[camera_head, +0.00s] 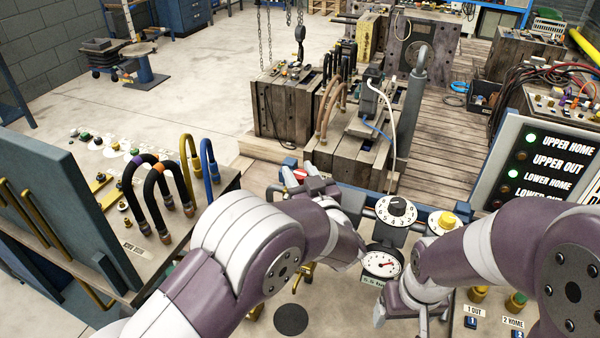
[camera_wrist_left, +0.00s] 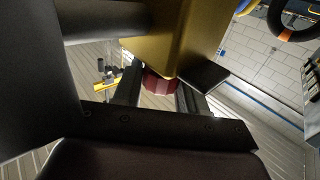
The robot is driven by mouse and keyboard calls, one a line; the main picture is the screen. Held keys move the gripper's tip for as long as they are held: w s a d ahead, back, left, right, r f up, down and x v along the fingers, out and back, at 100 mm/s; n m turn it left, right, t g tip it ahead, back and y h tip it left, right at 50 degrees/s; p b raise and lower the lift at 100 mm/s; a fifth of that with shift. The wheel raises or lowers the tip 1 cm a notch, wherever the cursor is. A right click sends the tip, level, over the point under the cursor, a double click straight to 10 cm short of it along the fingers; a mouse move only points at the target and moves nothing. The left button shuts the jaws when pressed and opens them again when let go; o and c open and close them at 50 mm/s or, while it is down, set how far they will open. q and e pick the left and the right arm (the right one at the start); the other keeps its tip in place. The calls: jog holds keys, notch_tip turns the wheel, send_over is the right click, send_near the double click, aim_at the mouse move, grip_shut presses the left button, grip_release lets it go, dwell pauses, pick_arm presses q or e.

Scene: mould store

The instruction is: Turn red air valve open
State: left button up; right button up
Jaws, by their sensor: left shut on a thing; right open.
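A dark red ribbed valve knob (camera_wrist_left: 160,82) shows in the left wrist view, under a large brass-coloured body (camera_wrist_left: 185,38). My left gripper (camera_wrist_left: 160,92) is shut on this knob, with one dark finger on each side of it. The knob's far side is hidden. My right gripper (camera_head: 402,317) is open and empty, pointing down below the round gauge.
A white gauge (camera_head: 381,264) and a black numbered dial (camera_head: 396,211) stand between my arms. A yellow knob (camera_head: 447,220) is to their right. An indicator panel (camera_head: 545,165) stands at the right. A bench with hoses (camera_head: 150,190) is at the left.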

pick_arm(q)
jog(key=shift+r+n+y, duration=0.3)
jog(key=shift+y, duration=0.1)
jog(key=o, duration=0.9)
jog(key=shift+f, duration=0.15)
jog(key=shift+f, duration=0.1)
